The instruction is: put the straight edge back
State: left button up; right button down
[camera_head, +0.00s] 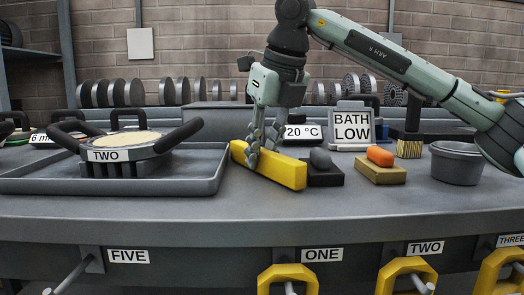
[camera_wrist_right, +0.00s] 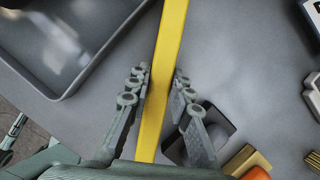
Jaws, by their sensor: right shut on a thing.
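The straight edge (camera_head: 284,171) is a long yellow bar, lying slantwise on or just above the grey bench, between the tray and the dark block. In the right wrist view the yellow bar (camera_wrist_right: 168,50) runs up between the fingers and out of the top of the picture. My right gripper (camera_head: 256,155) comes down from above and is shut on the bar, with one finger on each side; the fingers also show in the right wrist view (camera_wrist_right: 158,85). I cannot tell whether the bar touches the bench. My left gripper is not seen.
A grey tray (camera_head: 212,184) holding a pan marked TWO (camera_head: 110,155) is on the left. A BATH LOW sign (camera_head: 352,125) stands behind. The front bench strip is clear.

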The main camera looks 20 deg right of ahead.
jog(key=shift+f, duration=0.15)
jog(key=shift+c, duration=0.5)
grip_release()
dwell(0.4)
dwell(0.4)
jog(key=shift+p+v, duration=2.25)
jog(key=shift+v, duration=2.3)
jog(key=shift+f, duration=0.1)
